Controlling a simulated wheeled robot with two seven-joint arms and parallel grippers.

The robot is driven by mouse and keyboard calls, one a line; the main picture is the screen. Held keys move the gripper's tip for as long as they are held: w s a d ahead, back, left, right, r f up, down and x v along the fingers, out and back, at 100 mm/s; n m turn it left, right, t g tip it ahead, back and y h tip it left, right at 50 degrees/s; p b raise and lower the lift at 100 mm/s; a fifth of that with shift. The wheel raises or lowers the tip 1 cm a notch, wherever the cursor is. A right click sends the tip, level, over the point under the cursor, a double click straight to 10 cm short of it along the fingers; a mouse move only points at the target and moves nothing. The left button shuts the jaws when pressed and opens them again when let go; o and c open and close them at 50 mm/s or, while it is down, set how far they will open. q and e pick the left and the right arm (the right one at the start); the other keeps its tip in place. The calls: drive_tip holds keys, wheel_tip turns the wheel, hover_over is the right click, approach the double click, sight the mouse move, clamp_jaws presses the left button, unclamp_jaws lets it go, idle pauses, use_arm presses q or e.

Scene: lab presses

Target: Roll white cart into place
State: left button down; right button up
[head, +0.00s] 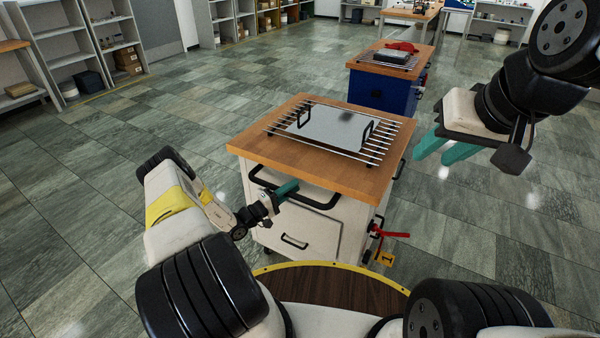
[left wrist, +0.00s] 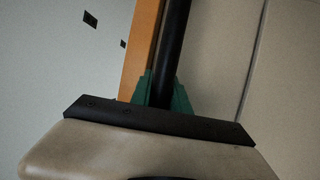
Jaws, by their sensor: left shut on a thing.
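The white cart (head: 270,223) stands on the tiled floor in the middle of the head view, just beyond my base. It has a wooden top (head: 245,143), a black handle bar (head: 321,205) along its near face, and a smaller drawer handle below. The left wrist view shows the handle bar (left wrist: 176,50) between the green fingers (left wrist: 163,92). My right gripper (head: 442,147) hangs in the air right of the cart, its green fingers apart and empty.
A wire rack (head: 378,151) with a metal tray (head: 335,128) lies on the cart. A red lever (head: 392,234) and a yellow tag (head: 385,258) sit at its lower right. A blue cart (head: 382,92) stands behind. Shelves (head: 55,50) line the back left. Floor at left is clear.

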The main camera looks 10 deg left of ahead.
use_arm(q)
drive_tip(key=shift+s, duration=0.1)
drive_tip(key=s+d, duration=0.4)
drive_tip(key=s, duration=0.7)
drive_tip(key=s+d, duration=0.4)
drive_tip(key=s, duration=0.8)
drive_tip(key=shift+s+d+r, duration=0.15)
drive_tip(key=shift+d+r, duration=0.05)
drive_tip(key=shift+r, duration=0.05)
drive_tip(key=c, duration=1.3)
unclamp_jaws()
drive_tip(key=shift+o, duration=0.2)
drive_tip(key=shift+f, duration=0.1)
drive_tip(key=v, duration=0.8)
